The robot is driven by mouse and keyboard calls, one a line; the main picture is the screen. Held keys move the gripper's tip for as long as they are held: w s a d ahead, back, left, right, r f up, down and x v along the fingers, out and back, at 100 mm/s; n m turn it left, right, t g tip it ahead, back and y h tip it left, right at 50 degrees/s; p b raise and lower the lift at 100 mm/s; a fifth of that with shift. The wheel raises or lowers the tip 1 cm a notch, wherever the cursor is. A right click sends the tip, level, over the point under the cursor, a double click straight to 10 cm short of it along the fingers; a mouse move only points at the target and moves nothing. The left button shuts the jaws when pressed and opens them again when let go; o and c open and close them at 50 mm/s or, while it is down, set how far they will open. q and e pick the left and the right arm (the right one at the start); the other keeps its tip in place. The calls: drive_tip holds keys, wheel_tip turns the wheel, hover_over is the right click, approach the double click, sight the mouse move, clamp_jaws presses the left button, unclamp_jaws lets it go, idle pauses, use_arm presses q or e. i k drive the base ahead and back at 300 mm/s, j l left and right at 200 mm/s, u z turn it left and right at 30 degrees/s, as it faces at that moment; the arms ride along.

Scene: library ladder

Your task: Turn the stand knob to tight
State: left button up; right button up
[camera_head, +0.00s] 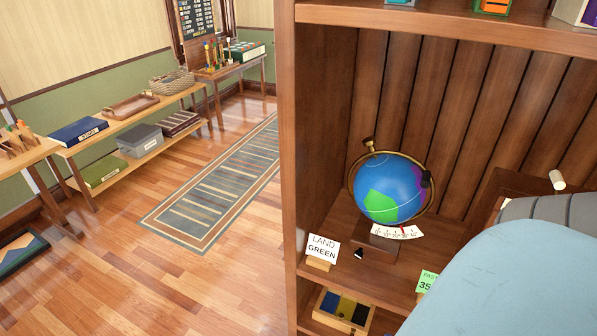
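A blue, green and purple globe (389,189) sits in a brass ring on a brown wooden stand (377,243) inside a bookcase compartment. A small black knob (359,253) shows at the front left of the stand base; I cannot tell its setting. Another black piece (426,180) is on the right side of the ring, and a brass knob (369,143) tops it. A white curved scale (398,231) with a red mark lies at the stand's front right. Neither of my grippers is in view. A large pale blue shape, seemingly my arm, covers the lower right.
A "LAND GREEN" card (323,248) stands left of the globe stand. A green card (426,282) is partly hidden at right. A tray of coloured pieces (342,309) is below. The bookcase's left upright (289,150) bounds the compartment. Open floor with a striped rug (225,190) lies left.

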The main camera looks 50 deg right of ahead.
sight(359, 254)
drive_tip(key=i+j, duration=0.2)
drive_tip(key=i, duration=0.2)
drive_tip(key=i+j+z, duration=0.15)
drive_tip(key=i, duration=0.25)
drive_tip(key=i+j, duration=0.25)
drive_tip(key=i, duration=0.15)
drive_tip(key=i+z, duration=0.1)
drive_tip(key=z, duration=0.35)
drive_tip(key=i+z, duration=0.15)
drive_tip(key=z, duration=0.25)
drive_tip(key=i+j+z, duration=0.1)
drive_tip(key=z, duration=0.35)
drive_tip(key=i+j+z, duration=0.1)
drive_tip(key=z, duration=0.35)
drive_tip(key=i+z, duration=0.1)
drive_tip(key=z, duration=0.3)
drive_tip(key=i+j+z, duration=0.1)
drive_tip(key=z, duration=0.25)
drive_tip(key=i+j+z, duration=0.1)
drive_tip(key=z, duration=0.3)
drive_tip(key=i+j+z, duration=0.1)
drive_tip(key=z, duration=0.3)
drive_tip(key=i+j+z, duration=0.1)
drive_tip(key=j+z, duration=0.35)
drive_tip(key=i+j, duration=0.05)
